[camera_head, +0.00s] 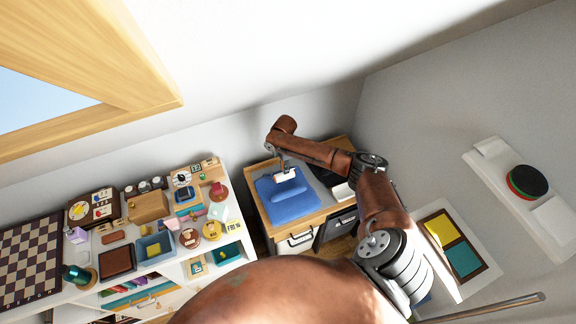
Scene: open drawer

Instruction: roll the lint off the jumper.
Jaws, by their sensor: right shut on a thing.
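The blue jumper (288,207) lies folded on top of a small wooden cabinet (255,178) in the middle of the view. My right arm reaches in from the right, and my right gripper (281,161) is above the far part of the jumper. It is shut on what looks like the lint roller (286,174), whose white part shows just over the jumper. I cannot tell whether the roller touches the cloth. Lint is too small to make out. My left gripper is not in view.
A white shelf unit to the left is crowded with small things, including a teal bin (228,253), a wooden box (148,207) and a chessboard (28,262). A dark item (327,176) is beside the jumper under my arm. A wall ledge (510,190) is at right.

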